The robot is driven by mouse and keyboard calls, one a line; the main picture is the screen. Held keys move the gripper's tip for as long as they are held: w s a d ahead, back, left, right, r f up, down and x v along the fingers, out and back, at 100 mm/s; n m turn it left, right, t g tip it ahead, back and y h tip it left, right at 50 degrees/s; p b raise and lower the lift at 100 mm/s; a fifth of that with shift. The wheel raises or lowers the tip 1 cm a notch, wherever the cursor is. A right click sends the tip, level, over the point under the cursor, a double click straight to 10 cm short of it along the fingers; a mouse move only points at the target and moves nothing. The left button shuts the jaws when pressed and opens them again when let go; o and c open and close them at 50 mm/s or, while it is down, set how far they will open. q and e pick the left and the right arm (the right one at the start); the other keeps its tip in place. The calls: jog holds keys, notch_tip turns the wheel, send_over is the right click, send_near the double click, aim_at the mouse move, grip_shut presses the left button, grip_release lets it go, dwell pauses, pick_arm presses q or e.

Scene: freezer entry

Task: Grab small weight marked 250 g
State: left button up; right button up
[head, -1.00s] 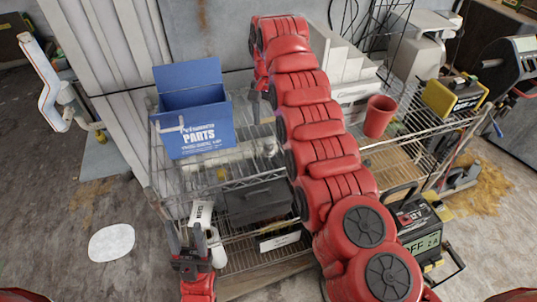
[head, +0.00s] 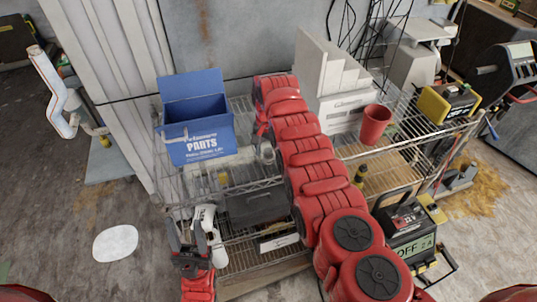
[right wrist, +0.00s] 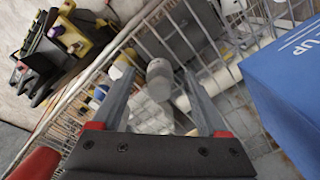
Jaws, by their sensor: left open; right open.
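A small pale grey cylinder (right wrist: 159,80), blurred, stands between the spread fingers of my right gripper (right wrist: 158,64) in the right wrist view. It looks like the small weight, but no 250 g marking is readable. In the head view the pale cylinder (head: 266,153) is on the wire shelf, right of the blue parts box, partly hidden by my right arm. My right gripper is open around or just above it; contact cannot be told. My left gripper (head: 189,246) is open and empty, low in front of the shelf's left end.
The blue parts box (head: 203,140) stands close left of the right gripper. A red cup (head: 375,124) and white boxes (head: 347,112) are to the right on the wire rack (head: 245,184). A dark case (head: 257,204) sits on a lower level. White bottles stand beside the left gripper.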

grip_shut()
dwell(0.3)
jog(key=shift+r, duration=0.2)
